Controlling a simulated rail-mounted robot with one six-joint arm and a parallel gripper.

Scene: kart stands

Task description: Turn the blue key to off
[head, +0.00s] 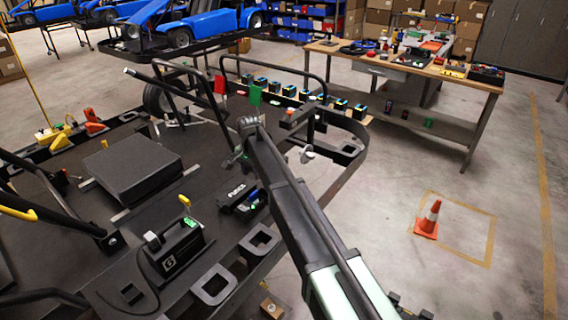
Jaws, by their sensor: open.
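My arm reaches up from the lower right across the kart stand. My gripper (236,158) is at its far end, open, small and partly hidden behind the arm. I cannot make out a blue key. A black box with a white mark (170,248) stands on the near deck. My gripper is beyond both boxes.
A black seat-like block (128,168) lies on the deck (60,245). Blue karts (190,25) stand behind. A workbench (410,70) is at the back right. An orange cone (428,218) stands on open floor.

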